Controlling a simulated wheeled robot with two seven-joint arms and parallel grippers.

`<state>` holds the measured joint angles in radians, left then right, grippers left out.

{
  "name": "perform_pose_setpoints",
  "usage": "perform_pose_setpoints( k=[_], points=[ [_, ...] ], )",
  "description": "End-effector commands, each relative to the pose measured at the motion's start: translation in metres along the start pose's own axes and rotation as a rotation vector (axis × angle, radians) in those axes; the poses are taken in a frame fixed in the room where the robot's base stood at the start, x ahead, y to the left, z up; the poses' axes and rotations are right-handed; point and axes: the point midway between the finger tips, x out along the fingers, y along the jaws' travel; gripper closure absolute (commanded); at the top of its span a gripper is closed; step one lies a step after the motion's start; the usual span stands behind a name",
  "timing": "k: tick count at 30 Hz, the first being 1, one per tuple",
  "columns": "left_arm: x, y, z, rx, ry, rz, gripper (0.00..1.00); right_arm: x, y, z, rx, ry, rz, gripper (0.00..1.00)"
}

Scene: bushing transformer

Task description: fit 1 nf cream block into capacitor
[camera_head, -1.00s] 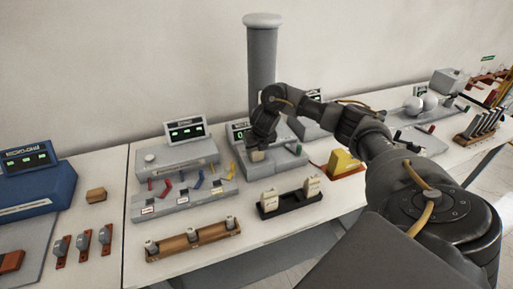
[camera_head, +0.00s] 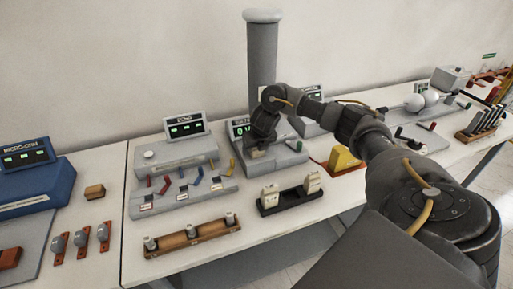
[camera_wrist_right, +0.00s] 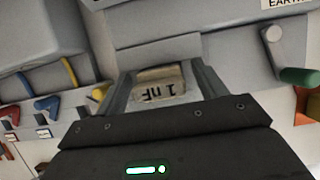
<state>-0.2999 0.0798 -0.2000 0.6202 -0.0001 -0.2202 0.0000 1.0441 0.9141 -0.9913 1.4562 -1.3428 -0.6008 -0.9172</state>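The cream block marked 1 nF (camera_wrist_right: 160,88) sits between the two fingers of my right gripper (camera_wrist_right: 164,90) in the right wrist view. The fingers close on its sides. In the head view my right gripper (camera_head: 258,148) points down over the front of the grey capacitor unit (camera_head: 286,155), with the block a small pale patch beneath it. The unit's grey body (camera_wrist_right: 160,48) also shows beyond the block in the wrist view. The block's underside is hidden, so I cannot tell how deep it sits. My left gripper is not in view.
A black rack (camera_head: 291,203) with two cream blocks stands in front of the unit. A wooden holder (camera_head: 193,238) lies to its left. A grey switch panel (camera_head: 180,195) is at left, and a yellow block (camera_head: 344,160) at right. A grey column (camera_head: 262,65) rises behind.

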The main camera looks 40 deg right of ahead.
Motion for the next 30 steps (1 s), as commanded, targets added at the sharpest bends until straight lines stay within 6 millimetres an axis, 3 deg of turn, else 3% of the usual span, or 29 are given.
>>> perform_pose_setpoints(
  k=[8,13,21,30],
  points=[
    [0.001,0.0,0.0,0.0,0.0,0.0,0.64,-0.005,0.001,0.0,-0.001,0.0,0.002,0.29],
    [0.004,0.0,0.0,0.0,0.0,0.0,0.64,-0.032,0.0,0.001,-0.004,-0.004,0.002,0.29],
    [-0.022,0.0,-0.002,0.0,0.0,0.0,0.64,-0.089,-0.001,0.003,-0.002,-0.003,0.0,0.29],
    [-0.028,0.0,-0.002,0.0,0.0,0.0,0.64,-0.108,0.0,0.0,-0.001,0.0,-0.001,0.29]
  ],
)
